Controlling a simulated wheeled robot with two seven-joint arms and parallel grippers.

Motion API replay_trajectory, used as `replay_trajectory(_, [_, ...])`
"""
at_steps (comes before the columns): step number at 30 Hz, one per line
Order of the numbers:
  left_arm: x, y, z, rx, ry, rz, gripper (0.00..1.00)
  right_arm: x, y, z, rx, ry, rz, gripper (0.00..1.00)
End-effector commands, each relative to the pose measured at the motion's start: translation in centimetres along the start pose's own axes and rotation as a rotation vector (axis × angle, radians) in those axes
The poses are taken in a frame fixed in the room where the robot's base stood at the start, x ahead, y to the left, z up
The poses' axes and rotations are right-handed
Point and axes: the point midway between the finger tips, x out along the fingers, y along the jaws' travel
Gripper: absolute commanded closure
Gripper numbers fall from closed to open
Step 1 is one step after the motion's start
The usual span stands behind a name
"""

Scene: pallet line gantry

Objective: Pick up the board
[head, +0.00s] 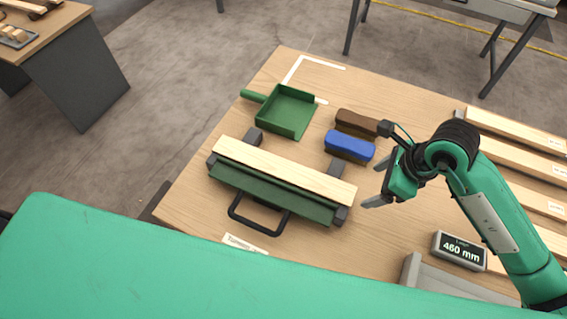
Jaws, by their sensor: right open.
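A pale wooden board (283,170) lies slantwise on a dark green holder (255,190) with grey end blocks and a black handle loop, near the middle of the table. Several similar pale boards (515,129) lie side by side at the table's right, partly hidden by my right arm. My right gripper (376,196) is open and empty, just to the right of the holder's right end and apart from the board. My left gripper is not in view.
A green dustpan (287,112), a brown brush (356,123) and a blue brush (349,146) lie behind the holder. A display reading 460 mm (460,251) stands at the right front. The wooden table (190,213) is bare at its left corner.

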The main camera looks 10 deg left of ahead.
Motion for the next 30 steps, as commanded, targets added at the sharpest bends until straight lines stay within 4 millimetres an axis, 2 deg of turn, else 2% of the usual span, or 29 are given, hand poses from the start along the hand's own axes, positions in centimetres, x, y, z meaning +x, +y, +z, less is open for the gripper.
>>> replay_trajectory(6, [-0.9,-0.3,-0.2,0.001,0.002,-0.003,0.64,3.4,0.0,0.0,0.003,0.0,0.002,0.2])
replay_trajectory(14, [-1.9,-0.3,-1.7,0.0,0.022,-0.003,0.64,5.0,-0.1,-0.2,0.003,-0.001,0.003,0.2])
replay_trajectory(21, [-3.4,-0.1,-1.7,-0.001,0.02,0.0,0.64,8.3,-0.3,-0.8,0.004,-0.002,0.004,0.2])
replay_trajectory(24, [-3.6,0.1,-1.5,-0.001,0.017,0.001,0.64,9.1,-0.4,-0.8,0.002,-0.002,0.002,0.2])
replay_trajectory(30, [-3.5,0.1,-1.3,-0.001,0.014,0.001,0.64,9.4,-0.4,-0.9,0.001,-0.002,0.0,0.2])
